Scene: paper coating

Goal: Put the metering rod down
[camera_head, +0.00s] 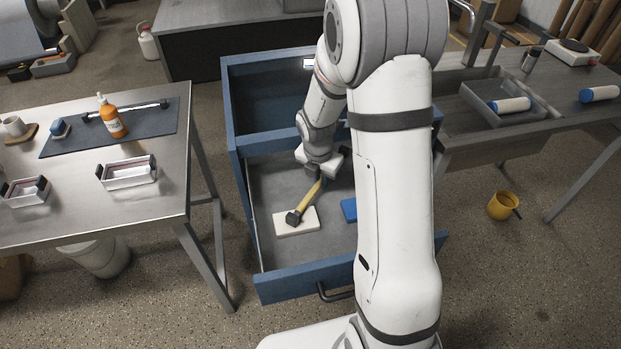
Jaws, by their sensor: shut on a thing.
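A thin silver rod with dark ends (146,106), which looks like the metering rod, lies on the dark mat (70,142) on the left table, partly behind an orange bottle (111,120). My gripper (319,168) is low inside the open blue drawer (305,281), away from that rod. It is shut on the upper end of a yellow-handled tool with a dark head (306,200). The tool slants down, and its head is at a white block (298,226) on the drawer floor. Whether the head touches the block cannot be told. My fingertips are small and partly hidden.
A blue item (349,209) lies in the drawer, partly behind my arm. Two metal trays (127,172) (27,192) stand on the left table (150,205). The right bench holds a grey tray (535,104) with a roller. A yellow pot (502,206) stands on the floor.

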